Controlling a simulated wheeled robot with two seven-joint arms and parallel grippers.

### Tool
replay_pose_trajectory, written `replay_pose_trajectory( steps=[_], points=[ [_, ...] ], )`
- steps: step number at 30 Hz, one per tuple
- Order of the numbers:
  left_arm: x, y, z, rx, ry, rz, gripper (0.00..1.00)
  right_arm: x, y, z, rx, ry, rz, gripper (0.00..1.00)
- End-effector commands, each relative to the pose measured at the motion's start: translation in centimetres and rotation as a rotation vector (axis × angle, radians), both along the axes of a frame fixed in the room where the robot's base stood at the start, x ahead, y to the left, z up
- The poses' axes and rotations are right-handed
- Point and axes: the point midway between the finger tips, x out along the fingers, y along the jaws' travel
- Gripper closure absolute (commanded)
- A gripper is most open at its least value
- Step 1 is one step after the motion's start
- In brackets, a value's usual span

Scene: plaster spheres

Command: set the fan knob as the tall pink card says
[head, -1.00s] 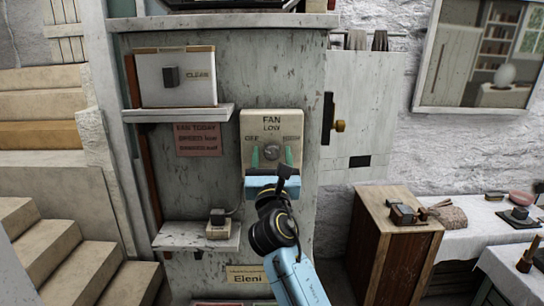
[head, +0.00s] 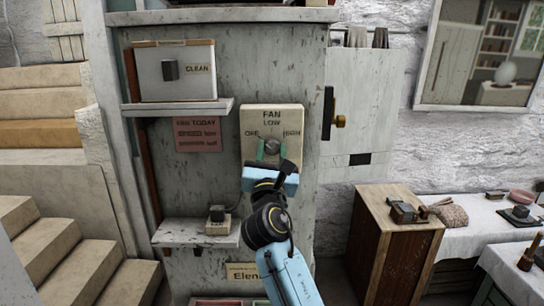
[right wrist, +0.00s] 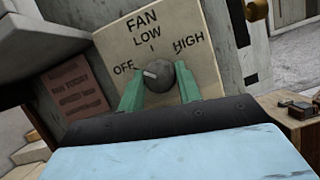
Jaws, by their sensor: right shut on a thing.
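The fan knob (head: 272,146) is a round grey knob on a cream panel (head: 290,165) marked FAN, with OFF at left, LOW at top and HIGH at right. In the right wrist view the knob (right wrist: 160,77) has a white pointer toward OFF. My right gripper (head: 272,149) is shut on the knob, one green fingertip on each side; it also shows in the right wrist view (right wrist: 158,90). The pink card (head: 198,134) hangs left of the panel. It reads FAN TODAY; of its smaller lines, "low" is faintly legible. My left gripper is not in view.
A white box marked CLEAN (head: 176,73) with a dark switch sits on a shelf (head: 178,108) above the card. A lower shelf (head: 190,235) holds a small switch box (head: 217,221). A wooden cabinet (head: 385,250) stands at the right.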

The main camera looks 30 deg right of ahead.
Motion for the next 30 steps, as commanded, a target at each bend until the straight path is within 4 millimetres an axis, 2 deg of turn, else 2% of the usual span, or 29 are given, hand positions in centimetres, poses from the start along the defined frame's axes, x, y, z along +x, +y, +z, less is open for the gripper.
replay_pose_trajectory(
  steps=[12,21,30],
  points=[
    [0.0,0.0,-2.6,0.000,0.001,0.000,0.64,0.2,0.3,-0.1,0.328,-0.200,0.000,0.89],
    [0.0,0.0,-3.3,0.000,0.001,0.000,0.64,0.2,0.4,0.1,0.549,-0.334,0.000,0.89],
    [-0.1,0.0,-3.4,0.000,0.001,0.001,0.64,0.2,0.4,0.2,0.698,-0.424,-0.001,0.89]
  ],
)
